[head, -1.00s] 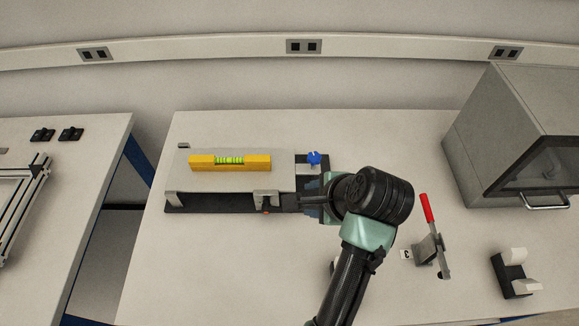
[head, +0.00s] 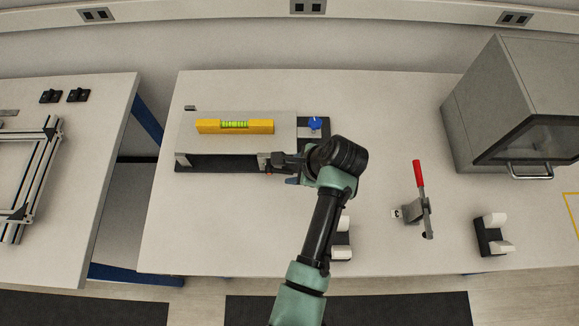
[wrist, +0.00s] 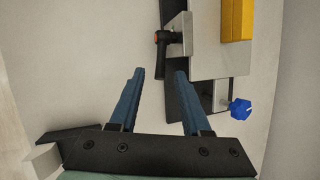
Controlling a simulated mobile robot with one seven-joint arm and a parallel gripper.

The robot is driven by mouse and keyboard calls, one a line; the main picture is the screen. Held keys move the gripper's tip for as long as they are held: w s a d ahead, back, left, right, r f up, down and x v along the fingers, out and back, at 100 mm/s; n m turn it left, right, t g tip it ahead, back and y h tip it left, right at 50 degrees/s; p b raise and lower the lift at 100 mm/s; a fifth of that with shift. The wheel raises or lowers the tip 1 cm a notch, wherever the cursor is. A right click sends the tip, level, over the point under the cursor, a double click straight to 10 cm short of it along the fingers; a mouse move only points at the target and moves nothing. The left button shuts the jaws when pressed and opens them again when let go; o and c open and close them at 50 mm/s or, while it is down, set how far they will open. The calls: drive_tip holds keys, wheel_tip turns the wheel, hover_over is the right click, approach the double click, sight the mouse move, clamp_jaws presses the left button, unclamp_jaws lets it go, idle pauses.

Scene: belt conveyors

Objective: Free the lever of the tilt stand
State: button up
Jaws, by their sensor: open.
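The tilt stand has a grey plate (head: 285,152) over a dark base (head: 220,164), and a yellow spirit level (head: 235,127) lies on the plate. Its blue knob (head: 315,124) is at the right end; it also shows in the wrist view (wrist: 240,110). A black lever (wrist: 160,56) with an orange end at its pivot sits at the stand's front right corner. In the head view my arm mostly hides it. My gripper (wrist: 160,73) is open and empty, its blue fingers pointing toward the lever. The lever lies ahead of the gap between the fingertips, seemingly apart from them.
A red-handled toggle clamp (head: 419,190) and black-and-white holders (head: 493,234) stand to the right. A grey cabinet (head: 500,95) with a glazed door is at the back right. Another table (head: 80,200) with a metal frame is at the left, across a gap.

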sight(281, 169)
drive_tip(key=shift+x, duration=1.4)
clamp_jaws()
